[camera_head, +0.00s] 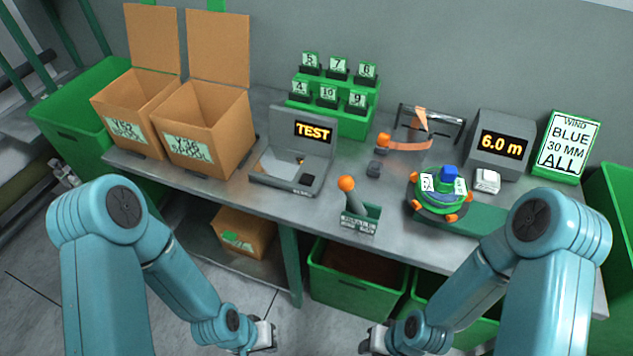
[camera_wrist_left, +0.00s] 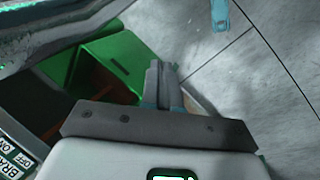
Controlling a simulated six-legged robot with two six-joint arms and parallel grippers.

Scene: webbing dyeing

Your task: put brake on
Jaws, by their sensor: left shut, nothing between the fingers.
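The brake lever (camera_head: 346,184) has an orange ball on a grey stick. It rises from a small green box (camera_head: 360,220) at the bench's front edge and tilts up and left. In the left wrist view the brake label (camera_wrist_left: 14,160) shows at the lower left with ON and OFF marks; the lever itself is out of that view. My left gripper (camera_head: 268,336) is low in front of the bench, apart from the lever. Its fingers (camera_wrist_left: 163,85) are shut and empty. My right gripper (camera_head: 370,343) is also low in front of the bench; its jaws are unclear.
A winder with orange knobs (camera_head: 440,195) stands right of the brake. A grey TEST device (camera_head: 295,150) and two cardboard boxes (camera_head: 205,130) are to its left. Green bins (camera_head: 355,285) stand under the bench. The floor before the bench is open.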

